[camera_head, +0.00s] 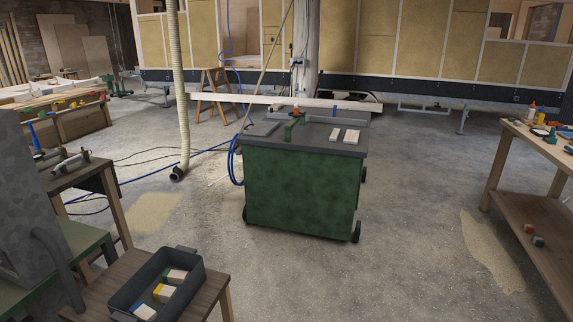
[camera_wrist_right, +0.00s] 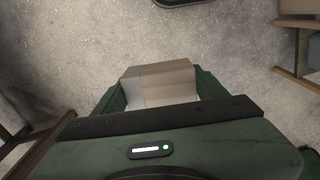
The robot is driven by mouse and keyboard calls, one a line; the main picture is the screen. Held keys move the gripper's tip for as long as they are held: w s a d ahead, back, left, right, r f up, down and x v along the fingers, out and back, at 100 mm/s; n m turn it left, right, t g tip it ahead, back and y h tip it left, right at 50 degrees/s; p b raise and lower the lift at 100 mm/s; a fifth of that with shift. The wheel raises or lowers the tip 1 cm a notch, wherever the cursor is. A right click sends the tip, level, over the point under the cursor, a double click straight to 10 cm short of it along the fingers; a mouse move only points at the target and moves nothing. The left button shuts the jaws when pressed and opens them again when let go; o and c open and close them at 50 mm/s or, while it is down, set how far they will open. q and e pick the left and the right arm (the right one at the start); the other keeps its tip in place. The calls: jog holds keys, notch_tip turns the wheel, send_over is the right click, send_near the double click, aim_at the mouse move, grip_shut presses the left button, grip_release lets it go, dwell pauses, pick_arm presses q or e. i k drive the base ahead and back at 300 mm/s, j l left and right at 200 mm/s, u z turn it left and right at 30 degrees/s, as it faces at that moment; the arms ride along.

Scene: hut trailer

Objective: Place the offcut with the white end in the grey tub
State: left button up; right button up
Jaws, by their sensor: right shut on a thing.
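In the right wrist view my right gripper (camera_wrist_right: 160,88) is shut on a wooden offcut (camera_wrist_right: 168,82). The block is tan, with a pale whitish-grey end at its left; the jaws hide its near part. It is held above the concrete floor. In the head view a dark grey tub (camera_head: 190,288) stands on a wooden stool at the bottom left. Several pale offcuts lie in it, among them one with a green end (camera_head: 175,276), one with a yellow end (camera_head: 163,293) and one with a blue end (camera_head: 143,311). Neither gripper shows in the head view.
A green wheeled cart (camera_head: 302,190) stands in the middle, with two pale strips on top. A workbench (camera_head: 530,190) is at the right, with small blocks on its lower shelf. A hose (camera_head: 182,100) hangs at the left. The floor between cart and workbench is mostly clear.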

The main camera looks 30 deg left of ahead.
aim_at(149, 295)
jog(key=i+u, duration=0.4)
jog(key=i+l+u, duration=0.1)
jog(key=i+u, duration=0.25)
jog(key=i+l+u, duration=0.25)
jog(key=i+u, duration=0.15)
jog(key=i+l+u, duration=0.35)
jog(key=i+u, duration=0.15)
jog(key=u, duration=0.3)
jog(key=i+l+u, duration=0.15)
jog(key=u, duration=0.35)
jog(key=i+l+u, duration=0.15)
jog(key=u, duration=0.3)
jog(key=l+u, duration=0.25)
jog(key=u, duration=0.2)
jog(key=i+l+u, duration=0.1)
jog(key=l+u, duration=0.2)
jog(key=u, duration=0.2)
jog(key=i+l+u, duration=0.1)
jog(key=l+u, duration=0.2)
jog(key=i+l+u, duration=0.1)
jog(key=l+u, duration=0.25)
